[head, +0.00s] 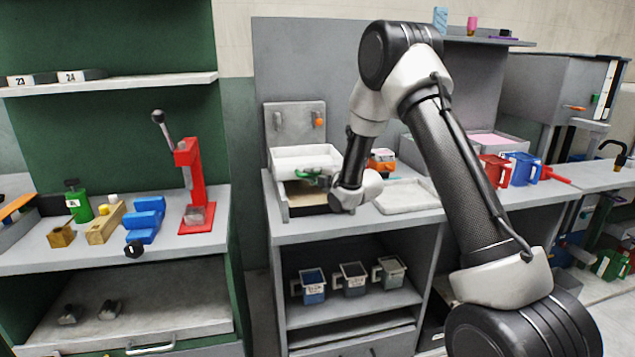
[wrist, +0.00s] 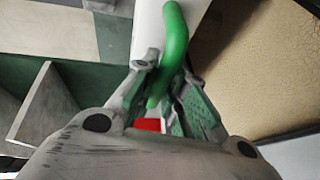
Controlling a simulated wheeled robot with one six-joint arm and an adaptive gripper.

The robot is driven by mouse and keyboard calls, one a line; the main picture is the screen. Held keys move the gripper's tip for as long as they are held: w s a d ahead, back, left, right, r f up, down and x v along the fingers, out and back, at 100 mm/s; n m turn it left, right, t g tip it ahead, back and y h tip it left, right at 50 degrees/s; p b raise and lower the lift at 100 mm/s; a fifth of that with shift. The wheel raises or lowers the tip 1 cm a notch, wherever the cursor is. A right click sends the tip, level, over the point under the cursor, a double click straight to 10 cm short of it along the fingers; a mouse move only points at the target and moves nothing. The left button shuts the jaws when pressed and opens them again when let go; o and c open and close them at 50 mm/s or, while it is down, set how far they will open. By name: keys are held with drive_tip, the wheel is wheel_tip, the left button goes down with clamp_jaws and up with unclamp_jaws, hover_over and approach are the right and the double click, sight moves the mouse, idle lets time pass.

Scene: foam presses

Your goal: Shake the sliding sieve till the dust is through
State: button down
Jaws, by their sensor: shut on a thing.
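The sieve (head: 300,158) is a white-walled box sitting at the back of a grey open-topped frame (head: 285,205) on the middle bench. A tan surface (head: 303,193) shows in the frame in front of it. The sieve's green handle (head: 318,174) is at its front; in the wrist view the green handle (wrist: 174,40) runs between my fingers. My gripper (head: 325,181) is shut on this handle, and it also shows in the wrist view (wrist: 170,95). The sieve's inside and any dust in it cannot be made out.
An orange-and-grey device (head: 381,160) and a flat pale tray (head: 407,196) are right of the frame, close to my wrist. Red (head: 495,170) and blue (head: 522,168) mugs stand farther right. A red press (head: 195,185) stands on the left bench. Several labelled jugs sit on the shelf below.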

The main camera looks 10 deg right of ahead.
drive_tip(key=shift+w, duration=0.3)
drive_tip(key=shift+r, duration=0.1)
drive_tip(key=c, duration=1.5)
unclamp_jaws()
drive_tip(key=shift+w, duration=0.1)
drive_tip(key=shift+o, duration=0.2)
drive_tip(key=v, duration=1.2)
